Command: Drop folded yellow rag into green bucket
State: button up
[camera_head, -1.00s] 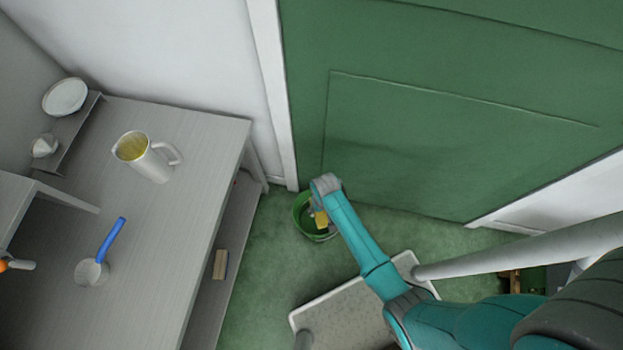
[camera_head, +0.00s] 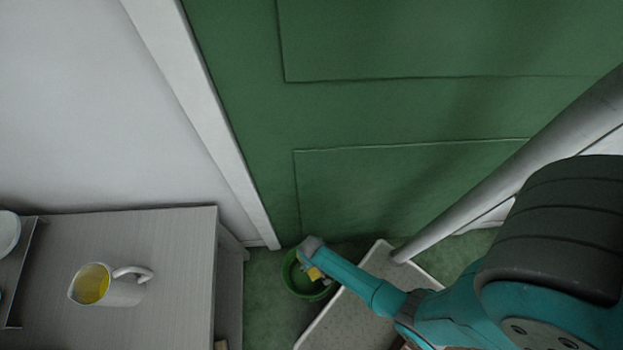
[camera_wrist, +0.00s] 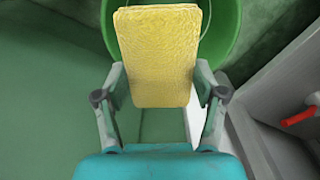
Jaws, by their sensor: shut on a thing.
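The folded yellow rag (camera_wrist: 158,55) is held between the two fingers of my gripper (camera_wrist: 160,92) in the wrist view. The green bucket (camera_wrist: 229,30) lies beyond the rag there, partly hidden by it. In the head view the green bucket (camera_head: 291,283) stands on the floor by the green door. The rag (camera_head: 314,273) shows as a small yellow patch over the bucket's opening, below the end of my arm. My gripper (camera_head: 311,263) is shut on the rag. I cannot tell how high the rag is above the rim.
A grey table (camera_head: 180,250) stands left of the bucket, with a white pitcher (camera_head: 125,292) holding something yellow. The green door (camera_head: 400,110) rises behind the bucket. A red thing (camera_wrist: 299,116) shows at right in the wrist view.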

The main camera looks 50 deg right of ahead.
jog(key=shift+f, duration=1.85)
jog(key=o, duration=1.2)
jog(key=shift+r, duration=6)
jog(key=shift+s, duration=0.1)
